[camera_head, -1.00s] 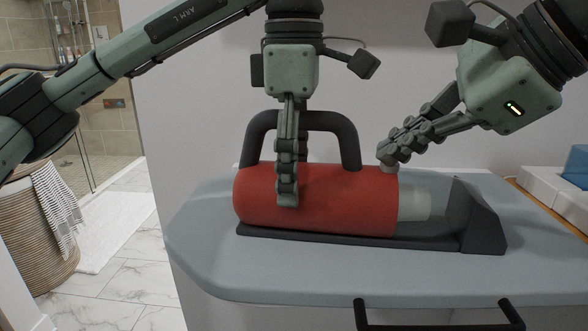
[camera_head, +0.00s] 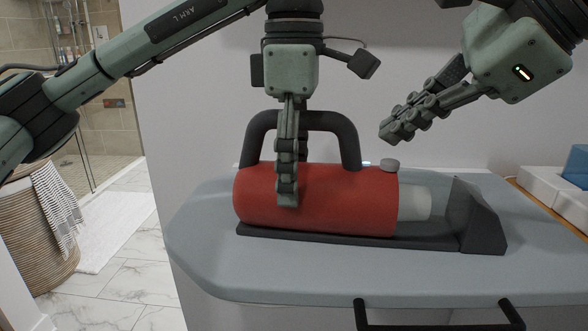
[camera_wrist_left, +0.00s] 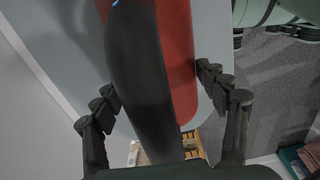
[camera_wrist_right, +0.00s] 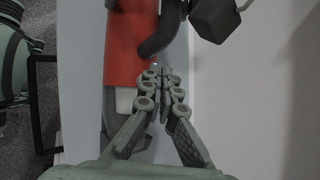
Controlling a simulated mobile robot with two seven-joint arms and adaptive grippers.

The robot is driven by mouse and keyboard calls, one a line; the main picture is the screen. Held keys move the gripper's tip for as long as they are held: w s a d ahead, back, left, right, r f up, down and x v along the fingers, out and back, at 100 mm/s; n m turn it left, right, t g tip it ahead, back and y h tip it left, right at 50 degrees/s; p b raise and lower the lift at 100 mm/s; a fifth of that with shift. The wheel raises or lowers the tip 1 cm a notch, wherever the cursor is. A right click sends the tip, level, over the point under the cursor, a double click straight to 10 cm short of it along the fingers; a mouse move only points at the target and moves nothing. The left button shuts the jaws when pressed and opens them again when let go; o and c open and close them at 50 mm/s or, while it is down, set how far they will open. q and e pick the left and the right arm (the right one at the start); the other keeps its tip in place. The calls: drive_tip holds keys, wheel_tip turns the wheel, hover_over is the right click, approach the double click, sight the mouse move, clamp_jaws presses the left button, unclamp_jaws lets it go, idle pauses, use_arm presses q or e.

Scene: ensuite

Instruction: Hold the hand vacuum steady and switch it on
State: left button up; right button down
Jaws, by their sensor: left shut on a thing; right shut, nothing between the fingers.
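The hand vacuum (camera_head: 330,205) lies on its dark base on the grey-blue board, with a red body, black arched handle (camera_head: 345,135) and pale inner part at its front. My left gripper (camera_head: 287,195) is shut on the vacuum from above, its fingers reaching past the handle onto the red body; the left wrist view shows the handle (camera_wrist_left: 140,80) between the fingers. A grey round button (camera_head: 389,165) sits on top near the body's front end. A small pale-blue spot (camera_head: 367,163) shows beside it. My right gripper (camera_head: 390,133) is shut and empty, above the button and apart from it.
The board (camera_head: 210,250) has free room around the vacuum. A dark rail (camera_head: 440,326) is at the front. A white box (camera_head: 550,195) with a blue item is at the right edge. A wicker basket (camera_head: 40,240) with a striped towel stands on the floor at left.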

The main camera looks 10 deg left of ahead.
wheel_tip(320, 180, up, 5)
drive_tip(key=shift+f, duration=0.2)
idle(0.3)
use_arm(q)
drive_tip(key=o, duration=2)
drive_tip(key=shift+c, duration=0.2)
